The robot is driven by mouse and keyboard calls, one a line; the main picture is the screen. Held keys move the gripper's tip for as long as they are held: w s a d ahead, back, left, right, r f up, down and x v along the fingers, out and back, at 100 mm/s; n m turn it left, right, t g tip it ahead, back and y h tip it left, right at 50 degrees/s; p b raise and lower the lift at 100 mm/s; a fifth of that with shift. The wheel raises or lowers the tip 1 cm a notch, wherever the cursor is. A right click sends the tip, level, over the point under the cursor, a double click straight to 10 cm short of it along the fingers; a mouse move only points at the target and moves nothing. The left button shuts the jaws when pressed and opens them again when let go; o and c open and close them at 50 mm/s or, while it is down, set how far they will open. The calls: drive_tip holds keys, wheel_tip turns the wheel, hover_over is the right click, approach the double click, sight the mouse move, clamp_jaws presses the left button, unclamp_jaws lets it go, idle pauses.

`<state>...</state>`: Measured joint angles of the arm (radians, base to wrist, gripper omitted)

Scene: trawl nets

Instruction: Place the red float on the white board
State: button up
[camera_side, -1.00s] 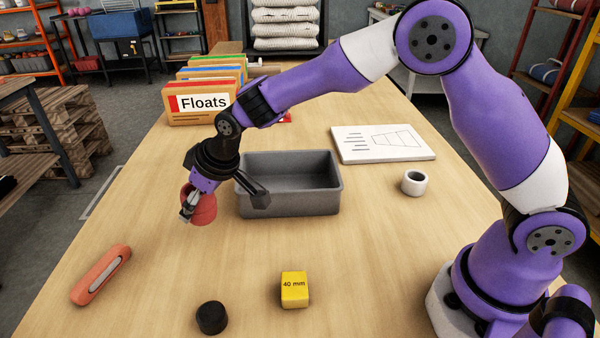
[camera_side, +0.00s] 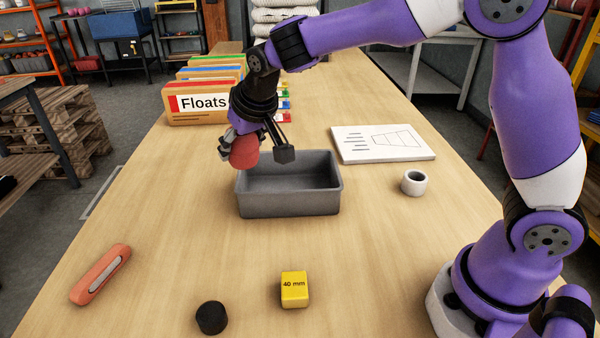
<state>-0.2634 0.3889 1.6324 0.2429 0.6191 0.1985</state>
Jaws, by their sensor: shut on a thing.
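The red float (camera_side: 245,153) is held in my gripper (camera_side: 235,148), which is shut on it. The float appears raised, in front of the left back part of the grey bin in the picture. Part of the float is hidden by the fingers. The white board (camera_side: 383,144) lies flat on the table to the right of the bin, with a line drawing and text lines on it. Nothing lies on the board. My gripper is to the left of the board and apart from it.
The open grey bin (camera_side: 288,203) looks empty. A white ring (camera_side: 414,183) sits in front of the board. A yellow 40 mm block (camera_side: 294,289), a black cylinder (camera_side: 211,318) and an orange tool (camera_side: 101,274) lie nearer. Floats folders (camera_side: 197,104) stand at the back left.

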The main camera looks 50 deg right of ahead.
drive_tip(key=d+m+g+h, duration=0.1)
drive_tip(key=d+m+h, duration=0.3)
drive_tip(key=d, duration=1.3)
drive_tip(key=m+g, duration=0.2)
drive_tip(key=m, duration=0.4)
hover_over(379, 136)
drive_tip(key=s+a, duration=0.1)
drive_tip(key=a, duration=0.1)
wheel_tip(379, 136, down, 6)
drive_tip(key=shift+s+r, duration=0.15)
drive_tip(key=shift+d+f, duration=0.2)
drive_tip(key=shift+f, duration=1.9)
drive_tip(key=o, duration=1.1)
drive_tip(key=shift+f, duration=0.15)
